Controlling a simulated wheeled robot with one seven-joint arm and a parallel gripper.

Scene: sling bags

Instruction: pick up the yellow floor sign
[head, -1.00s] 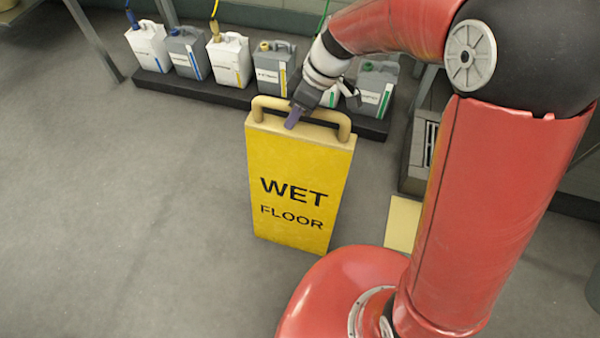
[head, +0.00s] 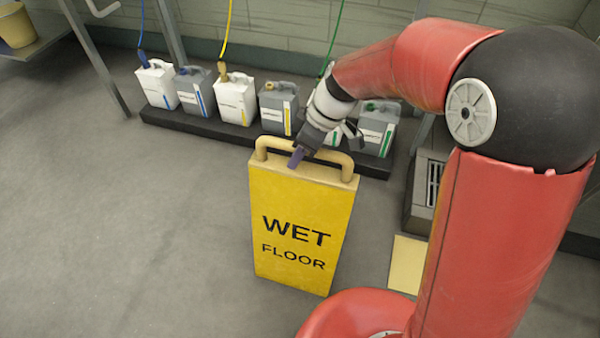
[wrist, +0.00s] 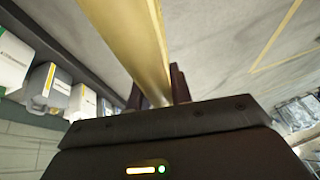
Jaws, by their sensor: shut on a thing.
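The yellow floor sign (head: 300,215) stands upright in the head view, with "WET FLOOR" in black on its face and a pale yellow loop handle on top. My gripper (head: 297,157) is at the handle's top bar, near its middle, and is shut on it. In the wrist view, the handle bar (wrist: 145,50) runs down between the two dark fingers of my gripper (wrist: 156,92). I cannot tell whether the sign's base touches the floor.
Several white and grey jugs (head: 235,98) stand on a low black rack (head: 190,124) behind the sign. A grey grated unit (head: 425,190) is at the right, with a pale yellow floor patch (head: 407,264) before it. The floor (head: 130,220) to the left is clear.

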